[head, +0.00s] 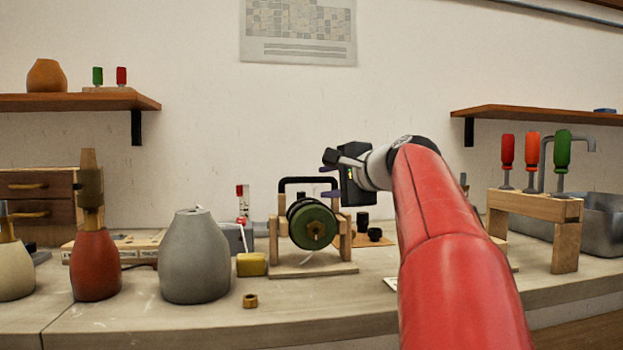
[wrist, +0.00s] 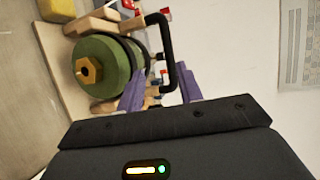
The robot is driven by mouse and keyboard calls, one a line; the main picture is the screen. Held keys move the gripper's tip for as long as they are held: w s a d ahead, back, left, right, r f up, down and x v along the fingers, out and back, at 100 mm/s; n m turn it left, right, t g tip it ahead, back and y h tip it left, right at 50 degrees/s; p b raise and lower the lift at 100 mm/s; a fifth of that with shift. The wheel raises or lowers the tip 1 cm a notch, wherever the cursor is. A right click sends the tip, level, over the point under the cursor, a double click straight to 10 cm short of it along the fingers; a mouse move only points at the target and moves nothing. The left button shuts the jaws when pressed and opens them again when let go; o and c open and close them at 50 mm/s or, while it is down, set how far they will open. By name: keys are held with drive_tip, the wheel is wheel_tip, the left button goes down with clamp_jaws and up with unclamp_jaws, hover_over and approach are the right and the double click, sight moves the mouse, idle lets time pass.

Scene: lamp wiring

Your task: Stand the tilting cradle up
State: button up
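The cradle is a wooden frame (head: 345,240) on a flat wooden base (head: 312,270), with a black U-shaped handle (head: 296,180) at its top. It holds a round green part (head: 318,228) whose face, with a brass hex nut (head: 314,236), points sideways toward the head camera. The wrist view also shows the green part (wrist: 108,62), the nut (wrist: 88,70) and the handle (wrist: 164,48). My gripper (head: 324,181) is at the handle's upper right. In the wrist view its purple fingers (wrist: 162,72) are apart, with one handle end between them; contact cannot be told.
A grey vase-like body (head: 195,262), a yellow block (head: 251,264) and a small brass ring (head: 250,300) lie left of the cradle. Dark cylinders (head: 368,230) stand behind it to the right. A screwdriver rack (head: 535,205) stands farther right. The bench front is mostly clear.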

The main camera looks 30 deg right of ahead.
sight(313, 180)
drive_tip(key=shift+w+d+r, duration=0.2)
drive_tip(key=shift+w+d, duration=0.05)
drive_tip(key=shift+w, duration=0.3)
drive_tip(key=shift+w+d+r, duration=0.15)
drive_tip(key=shift+w+d, duration=0.05)
drive_tip(key=shift+w, duration=0.3)
drive_tip(key=p+x, duration=0.1)
drive_tip(key=x, duration=0.5)
drive_tip(key=shift+w+a, duration=0.1)
drive_tip(key=shift+w, duration=0.3)
drive_tip(key=shift+c, duration=0.4)
clamp_jaws()
